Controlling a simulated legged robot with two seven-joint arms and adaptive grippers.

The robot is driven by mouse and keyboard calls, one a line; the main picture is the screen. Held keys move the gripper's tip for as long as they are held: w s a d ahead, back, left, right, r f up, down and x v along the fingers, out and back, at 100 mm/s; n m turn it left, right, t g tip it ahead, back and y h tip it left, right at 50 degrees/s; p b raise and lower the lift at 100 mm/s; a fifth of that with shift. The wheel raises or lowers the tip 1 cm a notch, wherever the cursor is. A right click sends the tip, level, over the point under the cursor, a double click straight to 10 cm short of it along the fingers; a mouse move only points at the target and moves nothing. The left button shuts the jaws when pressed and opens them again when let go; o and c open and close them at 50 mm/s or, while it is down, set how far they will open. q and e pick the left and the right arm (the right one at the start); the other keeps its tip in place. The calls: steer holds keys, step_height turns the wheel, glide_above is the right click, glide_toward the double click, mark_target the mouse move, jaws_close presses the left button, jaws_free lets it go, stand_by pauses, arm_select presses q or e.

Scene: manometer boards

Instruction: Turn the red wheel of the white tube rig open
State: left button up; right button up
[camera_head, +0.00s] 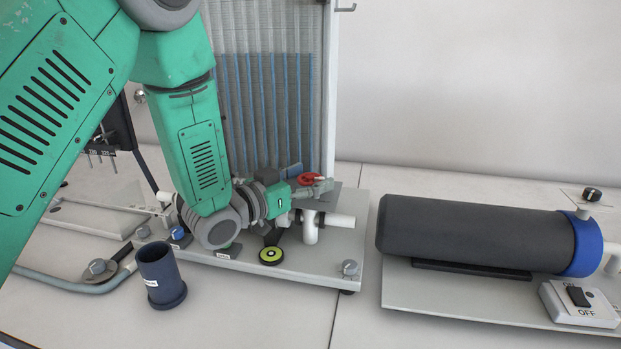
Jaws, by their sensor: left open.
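The white tube rig (345,250) stands on a pale base plate on the bench, with upright blue-filled tubes on a panel (267,110) behind. Its small red wheel (311,177) sits above a white pipe tee (311,230) near the right side of the panel. My left gripper (318,187) reaches in from the left and is at the red wheel. Its jaws are open, with the fingers beside the wheel and partly covering it. I cannot tell whether they touch it. My right gripper is not in view.
A dark grey cylinder with a blue end (475,235) lies at right, with a switch box (580,303) in front. A dark blue cup (160,275) stands at front left. A round yellow-green level (271,255) sits on the base plate. The bench's front middle is clear.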

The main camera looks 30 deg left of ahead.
arm_select(q)
steer(key=shift+s, duration=0.1)
steer(key=v, duration=1.1)
steer(key=shift+s+a, duration=0.25)
steer(key=shift+s, duration=0.1)
